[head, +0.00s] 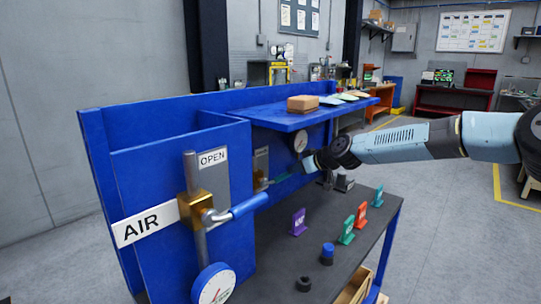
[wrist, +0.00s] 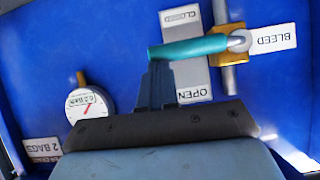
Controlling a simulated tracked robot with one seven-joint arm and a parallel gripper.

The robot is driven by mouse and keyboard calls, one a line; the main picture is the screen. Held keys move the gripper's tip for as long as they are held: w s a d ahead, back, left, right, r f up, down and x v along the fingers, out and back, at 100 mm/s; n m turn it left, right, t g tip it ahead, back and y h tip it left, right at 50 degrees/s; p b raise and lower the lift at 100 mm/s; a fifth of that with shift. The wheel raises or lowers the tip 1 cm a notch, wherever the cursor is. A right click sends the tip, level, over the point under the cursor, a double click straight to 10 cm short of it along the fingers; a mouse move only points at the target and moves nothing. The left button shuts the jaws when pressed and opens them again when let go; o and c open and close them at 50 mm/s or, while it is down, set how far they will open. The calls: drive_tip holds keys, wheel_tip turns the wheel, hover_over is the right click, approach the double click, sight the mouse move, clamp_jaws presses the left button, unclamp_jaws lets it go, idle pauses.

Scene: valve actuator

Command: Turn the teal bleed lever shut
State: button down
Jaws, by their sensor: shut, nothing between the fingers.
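The teal bleed lever (wrist: 190,48) sticks out left from its brass valve (wrist: 230,55) in the wrist view, beside the BLEED label (wrist: 272,39). It crosses a grey plate (wrist: 191,76) between CLOSED above and OPEN below. My gripper (wrist: 157,66) is shut and empty; its fingertips are just below the lever's free end, and I cannot tell whether they touch. In the head view the lever (head: 283,178) is small and dim under the shelf, with my gripper (head: 308,163) at its right end.
A blue AIR lever (head: 250,206) on a brass valve stands nearer, left. A blue shelf (head: 300,115) carrying a box (head: 302,103) overhangs the bleed valve. A gauge (wrist: 88,105) is left of my fingers. Coloured tags, including a purple one (head: 298,222), stand on the dark bench.

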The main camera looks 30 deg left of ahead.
drive_tip(key=a+r+v, duration=0.1)
drive_tip(key=r+v, duration=0.1)
drive_tip(key=v, duration=1)
drive_tip(key=shift+d+r, duration=0.15)
drive_tip(key=shift+r, duration=0.25)
drive_tip(key=shift+s, duration=0.1)
drive_tip(key=s+d+f+m+t+h, duration=0.1)
drive_tip(key=s+d+f+h, duration=0.15)
drive_tip(key=d, duration=0.35)
drive_tip(key=s+d+f+m+h, duration=0.1)
drive_tip(key=d+f+h, duration=0.15)
drive_tip(key=d, duration=0.25)
drive_tip(key=s+d+r+m+t+h, duration=0.1)
drive_tip(key=s+d+r+m+h, duration=0.1)
drive_tip(key=d, duration=0.5)
drive_tip(key=s+d+r+m+t+h, duration=0.1)
drive_tip(key=s+d+h, duration=0.1)
drive_tip(key=d, duration=0.5)
drive_tip(key=s+d+r+m+t+h, duration=0.1)
drive_tip(key=s+d+r+m, duration=0.15)
drive_tip(key=d, duration=0.55)
drive_tip(key=s+d+r+m+h, duration=0.2)
drive_tip(key=s+d+m, duration=0.6)
drive_tip(key=s+d, duration=1.3)
drive_tip(key=shift+s+d+m, duration=0.25)
drive_tip(key=shift+d+m, duration=0.1)
drive_tip(key=shift+d, duration=0.15)
